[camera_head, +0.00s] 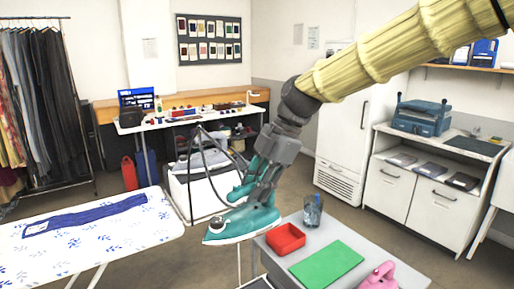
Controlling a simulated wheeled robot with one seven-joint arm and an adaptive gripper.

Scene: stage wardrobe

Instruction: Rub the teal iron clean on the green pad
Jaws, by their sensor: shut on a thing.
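The teal iron (240,223) is at the middle of the view, by the left side of a small grey table. My gripper (258,190) comes down from the upper right and is shut on the iron's handle, which it partly hides. The iron's underside is hidden; I cannot tell if it touches anything below. The green pad (326,264) lies flat on the grey table (347,241), to the right of and nearer than the iron. Nothing lies on the pad.
A red tray (286,239) sits between iron and pad. A glass with things in it (312,211) stands behind the pad, and a pink object (380,277) is to its right. An ironing board (120,236) with blue cloth (85,214) is at left.

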